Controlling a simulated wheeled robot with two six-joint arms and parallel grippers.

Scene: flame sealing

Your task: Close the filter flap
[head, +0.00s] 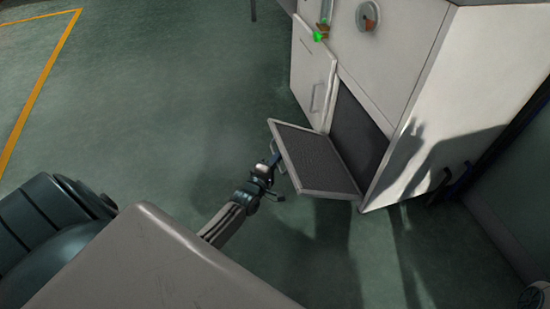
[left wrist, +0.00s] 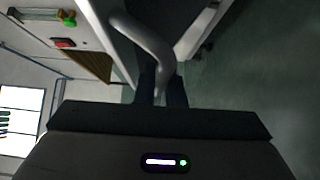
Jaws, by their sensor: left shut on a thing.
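The filter flap (head: 316,162) is open on the lower front of the white cabinet. It tilts outward from the bottom edge of a dark opening (head: 356,130), with its dark mesh inner face up and a light frame around it. My left gripper (head: 273,163) is at the flap's outer edge, shut on the flap's handle. In the left wrist view the curved grey handle (left wrist: 147,38) runs down between the dark fingers (left wrist: 161,88). The exact contact is partly hidden by the gripper body. My right gripper is not in view.
The cabinet (head: 440,110) stands at the upper right. A green-tipped fitting (head: 320,36) and a round knob (head: 367,17) are above. The green floor (head: 180,110) to the left is clear.

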